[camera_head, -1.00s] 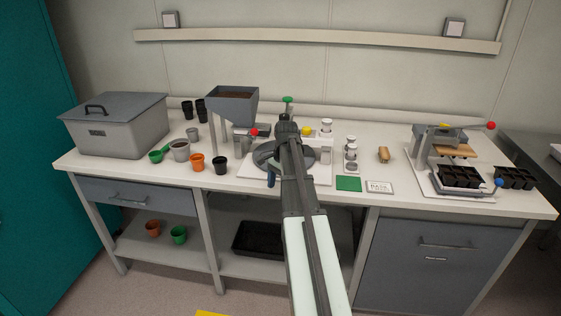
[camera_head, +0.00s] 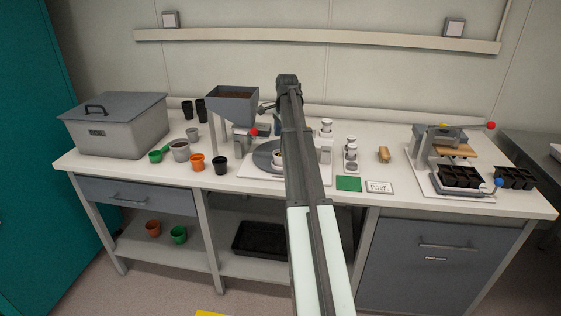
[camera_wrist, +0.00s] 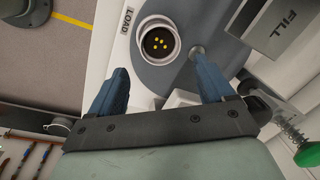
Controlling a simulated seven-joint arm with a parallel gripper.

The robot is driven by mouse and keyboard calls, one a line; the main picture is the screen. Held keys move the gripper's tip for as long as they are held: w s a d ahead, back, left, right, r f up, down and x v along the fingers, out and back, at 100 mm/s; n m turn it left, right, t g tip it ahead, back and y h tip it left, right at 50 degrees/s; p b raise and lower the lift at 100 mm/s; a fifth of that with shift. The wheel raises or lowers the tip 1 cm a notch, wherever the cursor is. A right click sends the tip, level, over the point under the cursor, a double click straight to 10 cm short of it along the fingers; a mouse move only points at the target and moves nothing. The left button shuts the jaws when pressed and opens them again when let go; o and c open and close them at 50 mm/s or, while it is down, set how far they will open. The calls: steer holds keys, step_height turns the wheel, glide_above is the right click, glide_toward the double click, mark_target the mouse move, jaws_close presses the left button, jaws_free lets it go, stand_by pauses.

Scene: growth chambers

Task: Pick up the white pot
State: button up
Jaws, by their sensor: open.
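The white pot (camera_wrist: 141,46) stands on the grey turntable (camera_wrist: 182,18) beside the LOAD label, seen from above in the wrist view. It holds dark soil with several yellow dots. In the head view the pot (camera_head: 276,159) shows just left of my arm, which partly hides the turntable (camera_head: 262,155). My gripper (camera_wrist: 163,82) is open and empty. In the wrist view the pot lies ahead of the gap between the blue fingers, apart from both. In the head view my arm's far end is raised above the back of the bench, and the fingers are hard to make out.
The FILL hopper (camera_head: 232,105) stands left of the turntable. A small grey post (camera_wrist: 197,51) is near the right finger. A green knob on a spring (camera_wrist: 307,154) is at lower right. Several other pots, including an orange one (camera_head: 197,162), stand on the left.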

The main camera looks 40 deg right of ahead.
mark_target(280, 159)
steer(key=shift+w+a+f, duration=0.1)
steer(key=shift+w+f, duration=0.1)
steer(key=shift+f, duration=1.95)
steer(key=shift+w+f, duration=0.2)
steer(key=shift+f, duration=1.9)
steer(key=shift+c, duration=0.3)
steer(key=c, duration=0.9)
steer(key=shift+o, duration=0.2)
steer(key=shift+r, duration=0.15)
